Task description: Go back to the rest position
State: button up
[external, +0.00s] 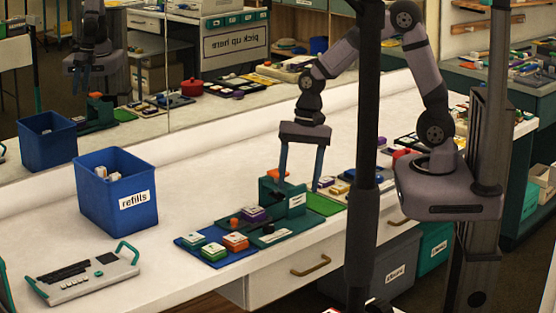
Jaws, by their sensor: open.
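My gripper (301,184) is open, with its two fingers pointing down beside a dark green box-shaped stand (286,203) on the white bench. An orange piece (278,173) shows at the top of the stand, near the left finger. I see nothing held between the fingers. The right finger comes down in front of or near the bright green mat (322,204); I cannot tell whether it touches. My arm reaches left from its base at the right of the bench.
A blue bin (102,217) labelled "refills" holds pale items. A blue mat (214,257) carries green and orange blocks. A keyed grey device (83,277) lies front left. A tray of small items (352,187) lies near my base. A dark post (368,120) blocks part of the view. A mirror backs the bench.

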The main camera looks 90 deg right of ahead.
jog(key=s+a+n+g+h, duration=0.1)
jog(key=s+a+n+h, duration=0.1)
jog(key=s+n, duration=1.25)
notch_tip(320, 180, down, 16)
jog(key=w+n+b, duration=0.1)
jog(key=b, duration=1.4)
jog(key=shift+w+a, duration=0.15)
jog(key=shift+r+n, duration=0.2)
jog(key=shift+n, duration=0.05)
